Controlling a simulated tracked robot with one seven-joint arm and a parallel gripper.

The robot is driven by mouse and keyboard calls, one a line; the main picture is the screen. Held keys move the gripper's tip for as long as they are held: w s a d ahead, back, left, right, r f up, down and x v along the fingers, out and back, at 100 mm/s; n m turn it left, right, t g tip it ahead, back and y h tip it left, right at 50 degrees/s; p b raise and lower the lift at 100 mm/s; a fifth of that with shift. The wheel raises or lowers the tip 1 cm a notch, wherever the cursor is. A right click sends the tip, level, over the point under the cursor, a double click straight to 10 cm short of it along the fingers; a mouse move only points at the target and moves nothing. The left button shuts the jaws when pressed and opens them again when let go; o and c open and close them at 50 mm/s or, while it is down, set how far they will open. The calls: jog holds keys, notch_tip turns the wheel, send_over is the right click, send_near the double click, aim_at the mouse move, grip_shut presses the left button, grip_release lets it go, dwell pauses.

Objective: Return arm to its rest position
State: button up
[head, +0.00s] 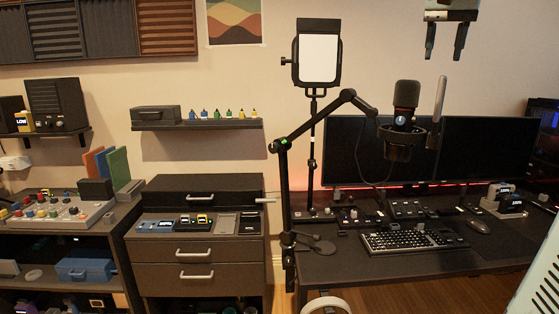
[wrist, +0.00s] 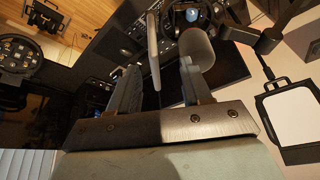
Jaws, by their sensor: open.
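My gripper (head: 445,50) hangs at the top right of the head view, with its two fingers pointing down and apart. It is open and nothing shows between the fingers. It is above the desk, in front of the wall and higher than the monitors. In the wrist view my gripper (wrist: 160,88) shows both fingers spread, with the desk area beyond them. The rest of my arm is out of the head view.
A microphone (head: 405,100) on a boom arm (head: 318,122) and an upright grey rod (head: 439,98) stand below my gripper. A light panel (head: 318,58) is to the left. Monitors (head: 350,150) and a keyboard (head: 410,239) are on the desk (head: 330,265).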

jog(key=s+a+f+n, duration=0.2)
jog(key=s+a+f, duration=0.2)
jog(key=f, duration=0.6)
jog(key=s+a+f+n+t+y, duration=0.1)
jog(key=s+a+f+n, duration=0.1)
jog(key=s+a+f, duration=0.3)
jog(key=s+a+f+n+y, duration=0.1)
jog(key=s+a+f, duration=0.3)
jog(key=s+f, duration=0.6)
notch_tip(320, 180, down, 6)
jog(key=shift+a+r+n, duration=0.2)
jog(key=shift+n, duration=0.3)
